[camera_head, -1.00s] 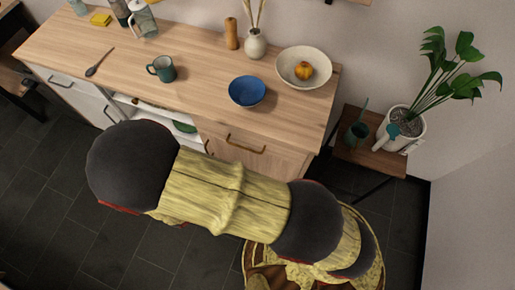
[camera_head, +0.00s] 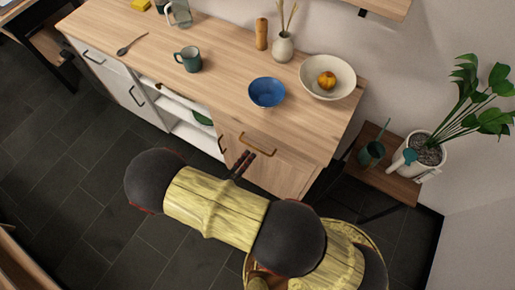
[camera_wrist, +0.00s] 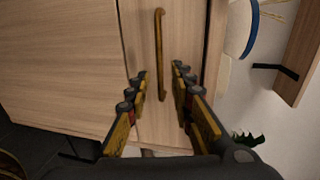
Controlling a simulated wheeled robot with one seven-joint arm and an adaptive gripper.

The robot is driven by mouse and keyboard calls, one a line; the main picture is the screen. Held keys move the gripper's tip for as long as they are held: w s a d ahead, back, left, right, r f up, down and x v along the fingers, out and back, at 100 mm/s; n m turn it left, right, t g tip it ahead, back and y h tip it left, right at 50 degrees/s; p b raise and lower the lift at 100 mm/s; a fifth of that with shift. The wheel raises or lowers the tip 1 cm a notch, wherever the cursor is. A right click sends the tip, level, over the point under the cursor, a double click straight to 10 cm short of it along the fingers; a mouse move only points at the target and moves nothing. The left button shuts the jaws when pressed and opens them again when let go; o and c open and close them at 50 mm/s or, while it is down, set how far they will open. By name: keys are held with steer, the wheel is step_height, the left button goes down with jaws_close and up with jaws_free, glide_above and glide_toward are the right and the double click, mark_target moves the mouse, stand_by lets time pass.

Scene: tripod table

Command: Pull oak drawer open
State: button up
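The oak drawer (camera_head: 231,134) is at the right end of the wooden-topped cabinet, its front seemingly closed. Its brass bar handle (camera_head: 258,145) shows in the head view. In the wrist view the drawer front (camera_wrist: 185,20) is a light wood panel, with the handle (camera_wrist: 160,50) running upright in the picture. My gripper (camera_head: 246,158) is just in front of the handle in the head view. In the wrist view my gripper (camera_wrist: 159,74) is open, one finger either side of the handle's line. I cannot tell whether the fingers touch the handle.
A wood door (camera_head: 270,172) lies below the drawer. A blue bowl (camera_head: 267,92), a cream bowl (camera_head: 340,83) with an orange fruit, and a teal mug (camera_head: 189,59) stand on the worktop (camera_head: 225,65). A small side table (camera_head: 391,186) with a potted plant (camera_head: 430,152) stands right.

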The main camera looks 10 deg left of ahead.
mark_target(256, 148)
steer(key=b+x, duration=0.1)
steer(key=x, duration=0.6)
steer(key=shift+c, duration=0.5)
jaws_close()
stand_by(0.4)
